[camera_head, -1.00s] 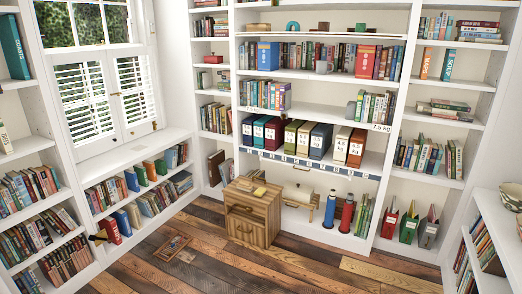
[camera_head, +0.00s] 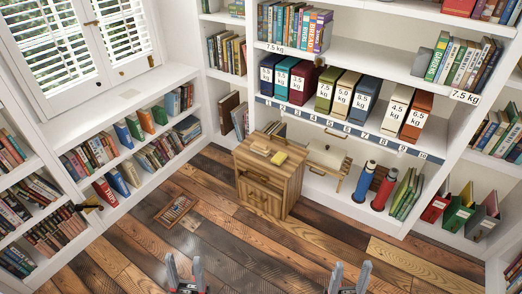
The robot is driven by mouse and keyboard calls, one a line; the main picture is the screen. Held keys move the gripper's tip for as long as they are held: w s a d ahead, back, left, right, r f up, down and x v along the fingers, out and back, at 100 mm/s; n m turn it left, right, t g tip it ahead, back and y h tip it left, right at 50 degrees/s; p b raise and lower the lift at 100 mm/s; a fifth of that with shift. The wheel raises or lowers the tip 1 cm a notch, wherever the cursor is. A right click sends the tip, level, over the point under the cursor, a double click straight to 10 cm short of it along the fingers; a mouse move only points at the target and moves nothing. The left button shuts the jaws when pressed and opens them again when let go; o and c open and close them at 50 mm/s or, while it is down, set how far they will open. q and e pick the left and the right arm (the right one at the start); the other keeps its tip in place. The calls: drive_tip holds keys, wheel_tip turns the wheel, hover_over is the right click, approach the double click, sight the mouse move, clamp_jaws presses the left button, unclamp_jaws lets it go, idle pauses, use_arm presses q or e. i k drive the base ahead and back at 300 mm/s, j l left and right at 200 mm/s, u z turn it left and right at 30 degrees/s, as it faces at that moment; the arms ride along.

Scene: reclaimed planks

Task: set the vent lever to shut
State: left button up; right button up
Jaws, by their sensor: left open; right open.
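A floor vent (camera_head: 175,210) with a brown wooden-looking frame and a dark grille lies flush in the plank floor, left of the wooden cabinet. Small details show inside its frame, but the lever and its setting are too small to make out. My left gripper (camera_head: 185,268) is open and empty at the bottom edge of the head view, below the vent in the picture and apart from it. My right gripper (camera_head: 349,272) is open and empty at the bottom edge, further right, and far from the vent.
A wooden cabinet (camera_head: 270,178) with a yellow book on top stands right of the vent. White bookshelves (camera_head: 345,62) line the back, with a low white bookcase (camera_head: 120,104) under the shuttered window on the left. The plank floor (camera_head: 250,242) between grippers and vent is clear.

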sight(78, 207)
drive_tip(key=u, duration=1.6)
drive_tip(key=i+j, duration=0.25)
drive_tip(key=i, duration=0.2)
drive_tip(key=i+j+u, duration=0.1)
drive_tip(key=i+j, duration=0.15)
drive_tip(key=i, duration=0.2)
drive_tip(key=i+j, duration=0.2)
drive_tip(key=i, duration=0.25)
drive_tip(key=i+j+u, duration=0.1)
drive_tip(key=i, duration=0.35)
drive_tip(key=i+j, duration=0.25)
drive_tip(key=i, duration=0.25)
drive_tip(key=k+u, duration=0.05)
